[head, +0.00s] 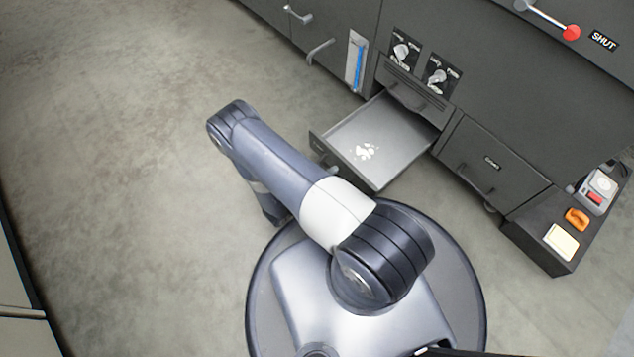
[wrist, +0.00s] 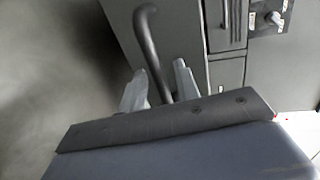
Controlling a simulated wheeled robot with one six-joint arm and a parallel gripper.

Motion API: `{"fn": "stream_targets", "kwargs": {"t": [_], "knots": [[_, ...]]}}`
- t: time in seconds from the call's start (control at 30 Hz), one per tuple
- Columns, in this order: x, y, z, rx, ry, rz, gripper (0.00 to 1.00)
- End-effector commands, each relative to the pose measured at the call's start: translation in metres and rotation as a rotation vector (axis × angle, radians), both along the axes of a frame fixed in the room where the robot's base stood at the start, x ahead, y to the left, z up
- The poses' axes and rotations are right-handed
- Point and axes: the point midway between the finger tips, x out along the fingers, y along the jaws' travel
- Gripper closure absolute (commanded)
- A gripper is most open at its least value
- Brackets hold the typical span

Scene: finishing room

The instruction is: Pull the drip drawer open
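The drip drawer (head: 398,128) stands pulled well out of the dark cabinet in the head view, with a pale splotch on its grey floor. Its front (head: 345,163) faces my arm, which partly covers its lower edge. In the wrist view, a dark curved bar handle (wrist: 150,45) runs down between the two pale fingers of my gripper (wrist: 160,84). The fingers stand apart, one on each side of the bar, with narrow gaps visible. The gripper itself is hidden behind my arm in the head view.
A closed drawer (head: 490,165) sits to the right of the open one. Two knob panels (head: 403,50) are above it. Bare floor (head: 130,170) lies to the left.

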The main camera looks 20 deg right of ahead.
Motion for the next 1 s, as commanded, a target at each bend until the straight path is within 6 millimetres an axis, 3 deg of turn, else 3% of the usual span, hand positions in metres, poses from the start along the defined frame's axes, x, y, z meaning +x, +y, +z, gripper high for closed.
{"fn": "stream_targets", "kwargs": {"t": [0.53, 0.7, 1.0], "knots": [[-0.027, 0.077, 0.019, 0.001, 0.000, 0.004, 0.69], [-0.032, 0.089, 0.020, 0.000, 0.000, 0.002, 0.69], [-0.034, 0.092, 0.020, 0.000, 0.000, -0.001, 0.69]]}}
